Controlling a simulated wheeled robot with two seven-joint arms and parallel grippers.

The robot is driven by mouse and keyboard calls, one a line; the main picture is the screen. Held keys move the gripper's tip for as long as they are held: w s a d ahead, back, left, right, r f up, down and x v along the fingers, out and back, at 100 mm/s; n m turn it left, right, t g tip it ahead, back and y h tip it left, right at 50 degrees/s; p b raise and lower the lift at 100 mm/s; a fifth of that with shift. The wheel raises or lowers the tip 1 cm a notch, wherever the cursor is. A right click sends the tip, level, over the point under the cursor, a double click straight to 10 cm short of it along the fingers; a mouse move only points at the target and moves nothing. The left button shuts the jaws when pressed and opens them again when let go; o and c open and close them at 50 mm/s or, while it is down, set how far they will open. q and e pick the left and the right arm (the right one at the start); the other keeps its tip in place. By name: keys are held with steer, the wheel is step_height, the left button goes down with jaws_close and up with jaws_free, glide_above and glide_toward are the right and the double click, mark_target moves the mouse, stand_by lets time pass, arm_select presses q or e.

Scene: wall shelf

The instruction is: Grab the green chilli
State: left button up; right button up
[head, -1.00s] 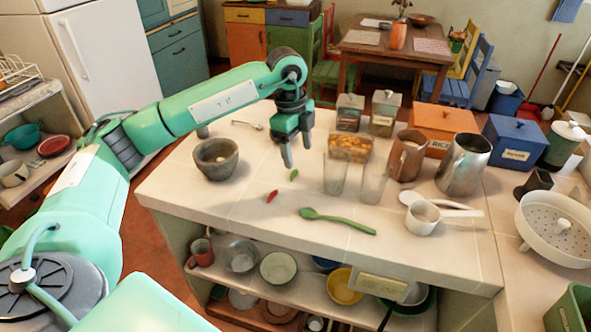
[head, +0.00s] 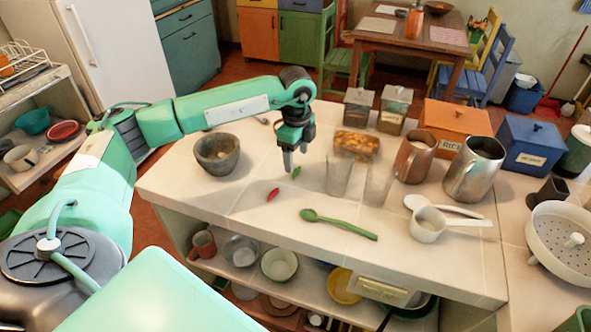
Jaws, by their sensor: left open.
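The small green chilli (head: 297,172) lies on the pale counter (head: 235,215), right of the stone mortar. A red chilli (head: 273,194) lies in front of it, slightly left. My left gripper (head: 296,160) points down with its fingers apart and nothing between them. Its fingertips are just above and behind the green chilli in the picture, close to it; the exact height gap is hard to tell. My right gripper is not in view.
A stone mortar (head: 217,154) stands left of the gripper. Two clear glasses (head: 338,174) and a brown block-like food (head: 356,144) stand right. A green spoon (head: 339,224) lies in front. Metal jugs (head: 474,168) stand farther right.

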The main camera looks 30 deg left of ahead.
mark_target(297, 175)
arm_select(q)
steer(key=shift+f+p, duration=0.5)
steer(key=shift+f, duration=0.35)
steer(key=f, duration=0.2)
steer(key=shift+w+a+f+p, duration=0.1)
steer(key=shift+w+f+p, duration=0.1)
steer(key=shift+f+p, duration=0.15)
steer(key=shift+f, duration=0.4)
steer(key=c, duration=1)
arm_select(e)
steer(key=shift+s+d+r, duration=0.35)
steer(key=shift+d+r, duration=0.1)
